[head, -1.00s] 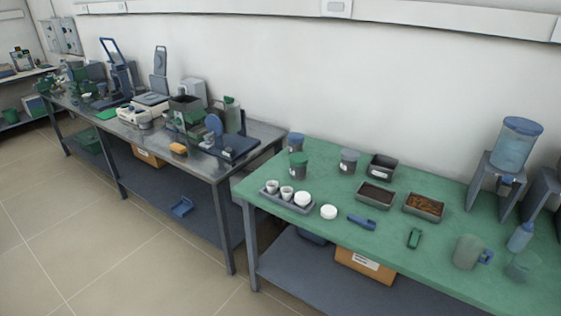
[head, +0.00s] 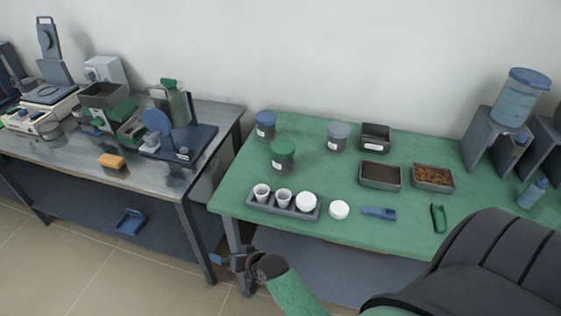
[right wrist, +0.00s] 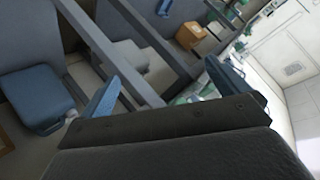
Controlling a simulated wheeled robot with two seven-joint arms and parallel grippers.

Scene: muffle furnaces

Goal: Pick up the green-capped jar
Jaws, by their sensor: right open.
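The green-capped jar (head: 283,154) stands upright on the green table (head: 240,190), behind a small grey tray. A blue-capped jar (head: 265,124) is just behind it to the left, and a grey-capped jar (head: 338,136) stands to its right. My right gripper (head: 222,260) is at the table's front left corner, in front of and lower than the jar, and holds nothing. In the right wrist view its two blue fingers (right wrist: 160,88) are spread apart with nothing between them. The jar cannot be made out in the right wrist view. My left gripper is not in view.
The grey tray (head: 312,214) holds white cups and a white round item, in front of the jar. A white lid (head: 339,210), a blue tool (head: 379,213) and soil trays (head: 380,187) lie to the right. A metal bench (head: 75,150) with equipment stands left, across a gap.

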